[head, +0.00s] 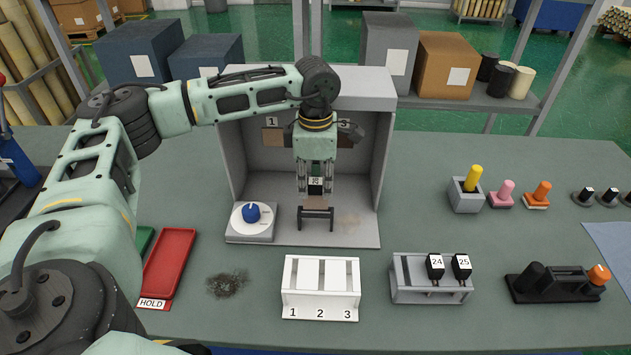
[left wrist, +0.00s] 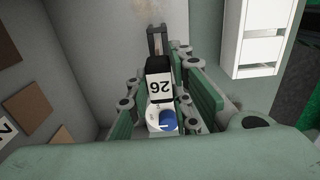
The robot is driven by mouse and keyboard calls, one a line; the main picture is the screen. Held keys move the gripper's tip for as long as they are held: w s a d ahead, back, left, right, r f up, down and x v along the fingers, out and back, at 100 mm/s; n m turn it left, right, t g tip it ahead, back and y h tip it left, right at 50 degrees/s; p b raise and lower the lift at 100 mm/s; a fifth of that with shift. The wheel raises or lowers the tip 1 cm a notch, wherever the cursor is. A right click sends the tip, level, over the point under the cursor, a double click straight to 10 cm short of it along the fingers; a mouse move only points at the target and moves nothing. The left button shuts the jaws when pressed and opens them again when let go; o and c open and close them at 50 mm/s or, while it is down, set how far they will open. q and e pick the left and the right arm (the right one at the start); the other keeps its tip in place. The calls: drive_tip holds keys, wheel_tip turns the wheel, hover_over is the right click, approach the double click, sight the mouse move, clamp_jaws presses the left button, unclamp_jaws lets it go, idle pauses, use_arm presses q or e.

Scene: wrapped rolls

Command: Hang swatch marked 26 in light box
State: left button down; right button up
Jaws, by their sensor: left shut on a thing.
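My left gripper (head: 316,185) is inside the grey light box (head: 384,165), away from its side walls. It is shut on the swatch marked 26 (head: 316,186), a dark piece with a white label. In the left wrist view the swatch (left wrist: 159,86) sits between the green fingers, its number upside down. A dark forked piece (head: 316,212) shows just below the jaws; I cannot tell whether it touches the floor. Numbers 1 and 3 show on the back wall above brown panels (head: 272,136); my arm hides the middle. My right gripper is not in view.
A blue knob (head: 251,212) on a white dial stands at the box's left front. A white rack (head: 321,278) numbered 1 to 3 stands in front. A grey rack (head: 405,292) holds swatches 24 and 25. A red HOLD tray (head: 171,258) lies left.

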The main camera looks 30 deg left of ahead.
sight(315, 209)
use_arm(q)
drive_tip(key=shift+f+b, duration=2.25)
drive_tip(key=shift+f, duration=0.9)
drive_tip(key=c, duration=1.5)
unclamp_jaws()
wheel_tip(315, 209, up, 12)
drive_tip(key=shift+r, duration=0.1)
